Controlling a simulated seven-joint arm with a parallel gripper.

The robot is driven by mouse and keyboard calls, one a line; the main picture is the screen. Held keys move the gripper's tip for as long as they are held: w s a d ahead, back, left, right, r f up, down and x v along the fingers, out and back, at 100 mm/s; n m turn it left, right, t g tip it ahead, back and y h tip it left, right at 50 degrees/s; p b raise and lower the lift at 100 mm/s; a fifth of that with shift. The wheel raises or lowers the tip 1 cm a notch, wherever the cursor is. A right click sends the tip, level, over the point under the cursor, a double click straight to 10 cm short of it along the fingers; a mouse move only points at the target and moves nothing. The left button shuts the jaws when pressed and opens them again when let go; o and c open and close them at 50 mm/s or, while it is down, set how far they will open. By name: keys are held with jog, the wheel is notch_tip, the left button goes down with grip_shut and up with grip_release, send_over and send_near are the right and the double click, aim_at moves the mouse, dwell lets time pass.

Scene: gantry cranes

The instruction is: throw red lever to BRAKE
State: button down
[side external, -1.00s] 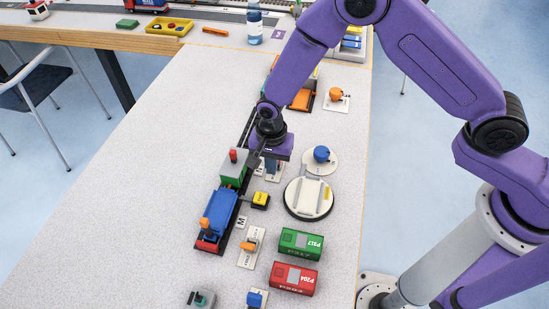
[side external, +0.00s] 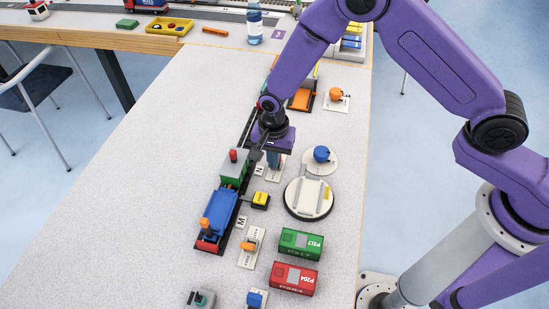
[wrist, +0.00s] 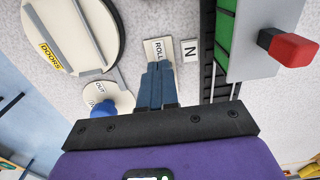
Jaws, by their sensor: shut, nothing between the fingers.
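My gripper (wrist: 156,68) is shut and empty, its blue fingers over a small white plate marked ROLL (wrist: 152,46). In the side view my gripper (side external: 273,164) points down just right of the green wagon (side external: 234,167), and the plate (side external: 275,174) shows partly below it. No red lever shows on this plate; its far part is hidden by my fingers. The word BRAKE is not readable in either view. A red-tipped post (side external: 233,155) stands on the green wagon; it also shows in the wrist view (wrist: 292,48), apart from my fingers.
A round turntable (side external: 309,199) and a blue-knobbed round plate (side external: 321,160) lie to the right. A blue engine (side external: 218,213) stands in front of the green wagon. Green (side external: 300,243) and red (side external: 293,277) containers sit nearer. The table's left side is clear.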

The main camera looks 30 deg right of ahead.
jog(key=shift+w+d, duration=0.6)
jog(key=shift+a, duration=0.1)
jog(key=shift+s+a, duration=0.35)
jog(key=shift+s, duration=0.1)
notch_tip(320, 180, up, 7)
dwell(0.6)
jog(key=shift+r, duration=0.1)
dwell(0.5)
jog(key=s+d+r+n, duration=0.8)
jog(key=s+d+n, duration=0.2)
jog(key=s, duration=0.4)
jog(key=s+d+r+n, duration=0.8)
jog(key=s+d+n, duration=0.3)
jog(key=s, duration=0.2)
jog(key=shift+s+d+r+n, duration=0.15)
jog(key=shift+s+r+n, duration=0.05)
jog(key=shift+s+n, duration=0.15)
